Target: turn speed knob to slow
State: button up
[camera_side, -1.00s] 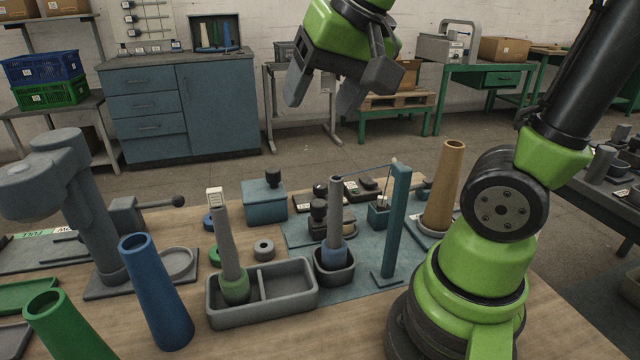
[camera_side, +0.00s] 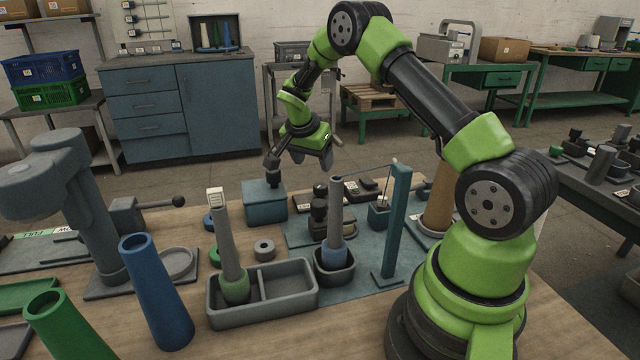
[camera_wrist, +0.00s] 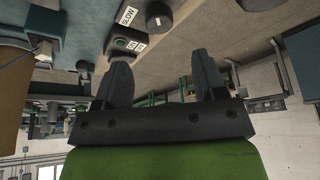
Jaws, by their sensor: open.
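In the wrist view a dark round knob (camera_wrist: 158,17) sits at the top, beside a white label reading SLOW (camera_wrist: 127,15). It appears to match the small dark knob (camera_side: 320,187) behind the winder in the side view, though its pointer setting is too small to read. My gripper (camera_side: 299,169) is open and empty, tilted down above the far side of the bench. Its two dark fingers (camera_wrist: 160,75) are spread apart in the wrist view, and the knob is beyond them, not between them. One finger overlaps the top of the blue-grey box (camera_side: 264,203) in the side view.
A switch box with a green button (camera_wrist: 124,44) sits close to the knob. The teal post (camera_side: 396,225), grey spindle cone (camera_side: 336,207) and tan cone (camera_side: 437,205) stand nearby. A grey divided tray (camera_side: 285,297) and blue cone (camera_side: 157,290) are in front.

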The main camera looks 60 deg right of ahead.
aim_at(321, 185)
jog(key=x, duration=0.9)
jog(key=shift+a, duration=0.1)
jog(key=c, duration=0.9)
jog(key=n+t, duration=0.1)
jog(key=n, duration=0.3)
jog(key=shift+s+n+t+y, duration=0.1)
jog(key=shift+n+t+y, duration=0.2)
jog(key=shift+t, duration=0.1)
jog(key=o, duration=0.9)
jog(key=shift+r, duration=0.1)
jog(key=v, duration=0.9)
jog(key=shift+a+r, duration=0.2)
jog(key=shift+r, duration=0.15)
